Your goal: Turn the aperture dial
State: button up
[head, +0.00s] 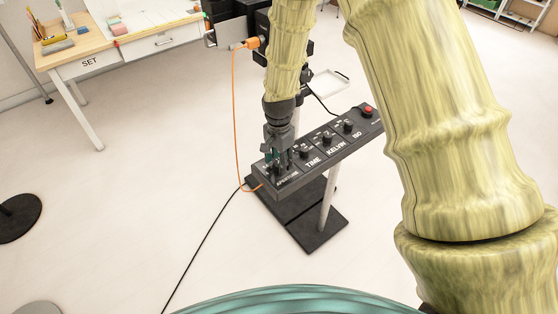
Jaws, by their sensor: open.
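A dark control panel (327,146) stands on a post over a black base plate. My gripper (277,160) points down at the left end of the panel, over the aperture dial's place. The gripper is open, and it hides most or all of that dial. I cannot tell whether the fingers touch the dial or sit around it.
A red button (367,110) is at the panel's right end. An orange cable (235,120) hangs left of my arm, and a black cable (205,237) runs along the floor. A desk marked SET (120,50) stands at the back left.

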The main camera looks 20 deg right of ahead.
jog(key=shift+f, duration=0.7)
jog(key=c, duration=1)
jog(key=shift+c, duration=0.2)
jog(key=n, duration=0.3)
jog(key=shift+n, duration=0.4)
jog(key=shift+w+n, duration=0.1)
jog(key=shift+n, duration=1.8)
